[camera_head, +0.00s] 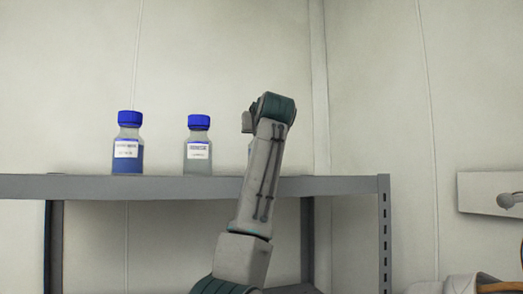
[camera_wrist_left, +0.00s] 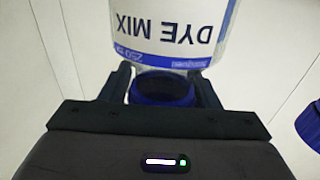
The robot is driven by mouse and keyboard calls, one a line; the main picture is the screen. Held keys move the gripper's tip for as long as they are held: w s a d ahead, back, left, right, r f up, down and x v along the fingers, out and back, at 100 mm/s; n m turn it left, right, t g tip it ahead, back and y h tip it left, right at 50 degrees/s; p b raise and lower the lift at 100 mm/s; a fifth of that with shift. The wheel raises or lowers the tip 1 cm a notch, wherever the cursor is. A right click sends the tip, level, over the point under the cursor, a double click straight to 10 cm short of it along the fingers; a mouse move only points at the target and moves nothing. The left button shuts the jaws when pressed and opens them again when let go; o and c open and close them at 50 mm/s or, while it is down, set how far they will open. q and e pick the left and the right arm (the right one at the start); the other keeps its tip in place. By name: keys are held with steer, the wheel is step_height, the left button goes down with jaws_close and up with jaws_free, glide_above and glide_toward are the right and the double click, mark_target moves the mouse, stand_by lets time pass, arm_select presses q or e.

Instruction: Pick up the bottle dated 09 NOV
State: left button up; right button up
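A bottle (camera_wrist_left: 165,30) with a blue cap (camera_wrist_left: 162,88) shows upside down in the left wrist view, its label reading "DYE MIX". No date shows on it there. My left gripper (camera_wrist_left: 162,78) has a finger on each side of its cap and neck; whether they press on it I cannot tell. In the head view my arm hides this gripper and most of what is behind it. Two more bottles stand upright on the shelf: a blue-filled one (camera_head: 128,145) and a pale grey one (camera_head: 198,148). Their label print is too small to read. My right gripper is not in view.
The grey metal shelf (camera_head: 90,187) carries the bottles, with its post (camera_head: 384,235) at the right. Another blue cap (camera_wrist_left: 310,125) is at the right edge of the left wrist view. A bracket with a knob (camera_head: 490,195) is on the right wall.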

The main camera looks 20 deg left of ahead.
arm_select(q)
steer(key=c, duration=1.1)
jaws_close()
steer(key=shift+r, duration=0.15)
